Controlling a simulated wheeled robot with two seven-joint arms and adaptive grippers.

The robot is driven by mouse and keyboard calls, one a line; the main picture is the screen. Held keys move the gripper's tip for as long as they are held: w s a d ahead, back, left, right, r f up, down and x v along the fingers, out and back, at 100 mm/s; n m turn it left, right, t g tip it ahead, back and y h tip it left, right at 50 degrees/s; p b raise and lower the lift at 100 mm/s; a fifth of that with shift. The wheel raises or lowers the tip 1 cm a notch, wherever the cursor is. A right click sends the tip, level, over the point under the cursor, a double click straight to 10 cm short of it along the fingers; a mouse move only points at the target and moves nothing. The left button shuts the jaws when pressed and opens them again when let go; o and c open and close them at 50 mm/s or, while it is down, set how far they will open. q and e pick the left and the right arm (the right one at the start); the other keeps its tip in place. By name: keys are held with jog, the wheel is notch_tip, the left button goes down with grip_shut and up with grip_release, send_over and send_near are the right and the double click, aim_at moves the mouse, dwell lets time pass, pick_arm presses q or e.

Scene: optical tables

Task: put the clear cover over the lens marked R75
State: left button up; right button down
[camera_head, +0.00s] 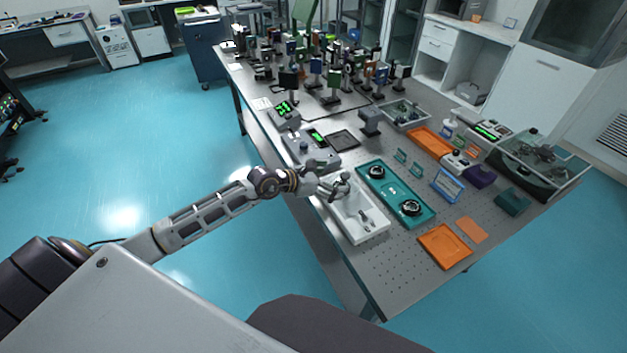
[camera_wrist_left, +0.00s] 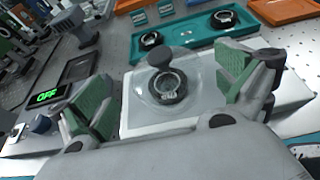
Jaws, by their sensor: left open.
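The clear dome cover (camera_wrist_left: 193,78) with its dark round knob (camera_wrist_left: 160,58) sits in the white tray (camera_wrist_left: 140,127), ahead of my left gripper. A dark ring like a lens mount (camera_wrist_left: 170,90) shows through the dome; its white lettering is too small to read surely. My left gripper (camera_wrist_left: 168,100) is open, with green pads on either side of the cover in the picture. In the head view the gripper (camera_head: 335,187) is above the white tray (camera_head: 378,233). Two dark-ringed lenses (camera_head: 376,172) (camera_head: 410,207) sit in the teal tray (camera_head: 393,187); their marks are unreadable. My right gripper is not in view.
An orange tray (camera_head: 443,246) lies near the table's front corner, with a flat orange piece (camera_head: 472,230) beside it. A blue stand (camera_head: 447,184) is right of the teal tray. Boxes with green displays (camera_head: 318,138) and crowded optics (camera_head: 330,75) fill the back.

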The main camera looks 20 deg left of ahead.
pick_arm(q)
jog(key=v, duration=0.7)
dwell(0.5)
dwell(0.7)
